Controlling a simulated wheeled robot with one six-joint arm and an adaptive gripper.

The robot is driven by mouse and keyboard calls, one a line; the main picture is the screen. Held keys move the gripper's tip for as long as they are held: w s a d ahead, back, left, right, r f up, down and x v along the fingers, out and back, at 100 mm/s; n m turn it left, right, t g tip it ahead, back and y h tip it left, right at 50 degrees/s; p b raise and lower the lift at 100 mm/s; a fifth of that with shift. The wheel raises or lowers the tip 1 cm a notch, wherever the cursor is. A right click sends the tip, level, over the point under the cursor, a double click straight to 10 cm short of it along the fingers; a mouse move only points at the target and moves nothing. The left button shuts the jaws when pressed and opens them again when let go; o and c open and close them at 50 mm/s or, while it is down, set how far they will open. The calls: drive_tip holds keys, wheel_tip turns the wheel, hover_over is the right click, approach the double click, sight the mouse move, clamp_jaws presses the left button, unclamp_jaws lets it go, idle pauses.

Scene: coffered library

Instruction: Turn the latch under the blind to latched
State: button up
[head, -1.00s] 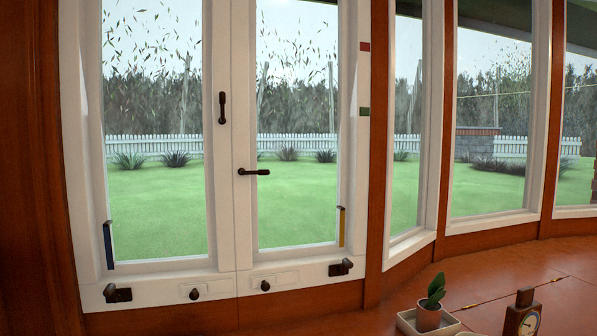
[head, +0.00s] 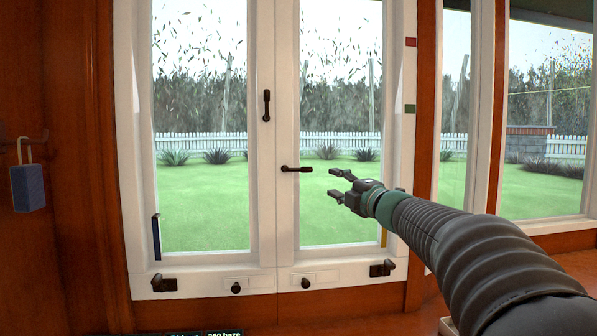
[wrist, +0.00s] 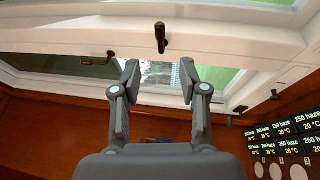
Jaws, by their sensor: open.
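Two dark latch handles sit on the white window frame in the head view. The upright handle (head: 266,105) is on the left sash, and the sideways handle (head: 297,169) is lower, on the right sash. No blind shows, so I cannot tell which latch is under one. My gripper (head: 338,184) is open and empty, right of the sideways handle and apart from it in the picture. In the wrist view its open fingers (wrist: 158,82) frame a gap, with a dark handle (wrist: 160,38) on the white frame beyond them. I cannot match that handle to the head view.
Dark fittings (head: 163,284) and (head: 383,268) and small knobs (head: 236,288) line the bottom rail. A blue padlock-shaped object (head: 27,186) hangs on the left wall. A dark panel with haze and temperature readings (wrist: 285,130) is at the wrist view's right.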

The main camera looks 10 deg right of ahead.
sight(308, 171)
drive_tip(key=p+x, duration=0.2)
drive_tip(key=x, duration=1.2)
drive_tip(key=shift+a, duration=0.1)
drive_tip(key=shift+s, duration=0.1)
clamp_jaws()
